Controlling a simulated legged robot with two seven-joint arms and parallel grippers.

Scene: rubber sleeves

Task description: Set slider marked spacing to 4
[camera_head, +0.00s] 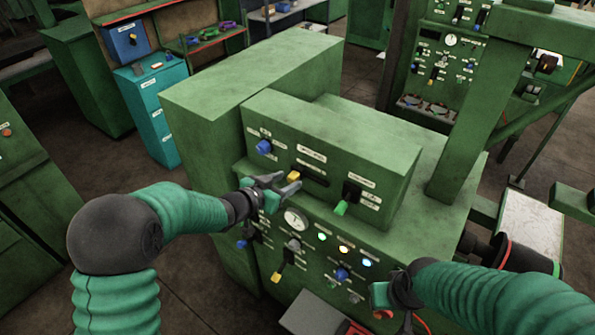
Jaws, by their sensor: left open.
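A yellow slider knob (294,175) sits at the left end of a dark slot (316,178) on the sloped upper panel. A white label (311,155) is above the slot, but its text is too small to read. My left gripper (287,183) is open, with its fingertips just below and left of the yellow knob. Whether they touch the knob cannot be told. My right gripper (388,305) is low at the front right of the lower panel, partly hidden behind its own arm, and its jaws are not clear.
A blue knob (264,147) is left of the slot and a green-tipped switch (341,208) is right of it. The lower panel has a gauge (296,219), lit lamps (343,248) and a yellow-handled lever (276,277). A green post (465,150) rises at the right.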

